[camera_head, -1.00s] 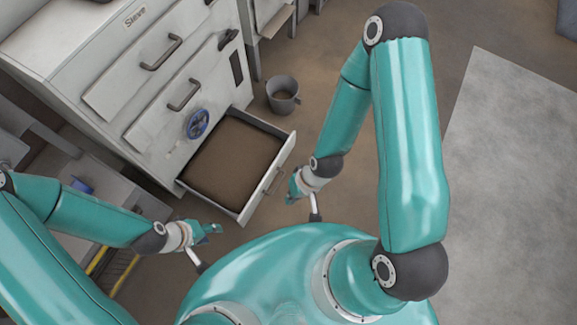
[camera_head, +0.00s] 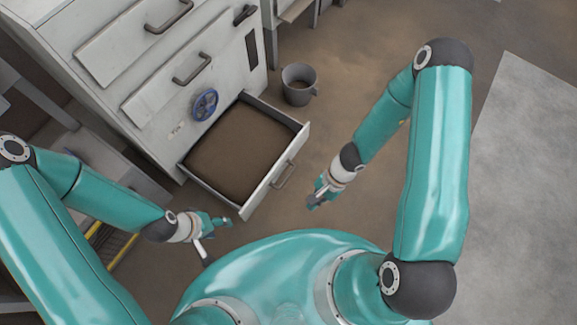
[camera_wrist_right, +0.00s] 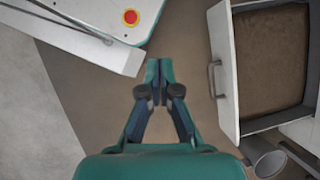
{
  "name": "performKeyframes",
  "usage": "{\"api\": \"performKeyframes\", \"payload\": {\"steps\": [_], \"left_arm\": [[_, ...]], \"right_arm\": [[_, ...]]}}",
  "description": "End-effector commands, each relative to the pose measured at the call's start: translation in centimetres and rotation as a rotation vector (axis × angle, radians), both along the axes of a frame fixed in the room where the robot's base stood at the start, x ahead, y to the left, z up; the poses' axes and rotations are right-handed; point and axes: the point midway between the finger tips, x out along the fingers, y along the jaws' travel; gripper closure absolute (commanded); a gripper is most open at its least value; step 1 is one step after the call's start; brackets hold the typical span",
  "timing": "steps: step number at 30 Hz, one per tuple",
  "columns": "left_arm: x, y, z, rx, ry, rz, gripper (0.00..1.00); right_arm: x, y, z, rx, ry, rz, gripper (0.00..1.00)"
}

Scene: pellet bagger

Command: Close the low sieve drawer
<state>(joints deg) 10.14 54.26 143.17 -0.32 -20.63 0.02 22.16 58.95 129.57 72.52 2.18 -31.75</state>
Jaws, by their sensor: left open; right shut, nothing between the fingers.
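The low sieve drawer (camera_head: 275,172) stands pulled out of the white sieve cabinet (camera_head: 120,75), with a brown fill and a grey bar handle (camera_head: 285,173) on its front. In the right wrist view the drawer front (camera_wrist_right: 222,70) and its handle (camera_wrist_right: 213,80) are at the right. My right gripper (camera_head: 313,201) is shut and empty, in front of the drawer and apart from its handle; it also shows in the right wrist view (camera_wrist_right: 158,75). My left gripper (camera_head: 226,221) is open, near the drawer's front left corner, and it looks apart from it.
A grey bucket (camera_head: 298,85) stands on the floor right of the drawer. A blue handwheel (camera_head: 205,104) sits on the cabinet above the drawer. Closed upper drawers have bar handles. Floor to the right is free, with a pale grey mat (camera_head: 525,180).

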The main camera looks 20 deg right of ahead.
Motion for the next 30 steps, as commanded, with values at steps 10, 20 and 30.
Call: {"api": "performKeyframes", "payload": {"steps": [10,20,30], "left_arm": [[0.0,0.0,-12.8,0.000,0.000,0.000,0.47],[0.0,0.0,-16.1,0.000,-0.001,0.000,0.47],[0.0,0.0,-17.7,0.000,-0.001,0.000,0.47]], "right_arm": [[11.6,-2.2,-14.9,0.278,0.117,-0.925,1.00],[18.1,-8.2,-19.4,0.366,0.012,-1.340,1.00],[20.6,-6.4,-22.6,0.367,0.009,-1.352,1.00]]}}
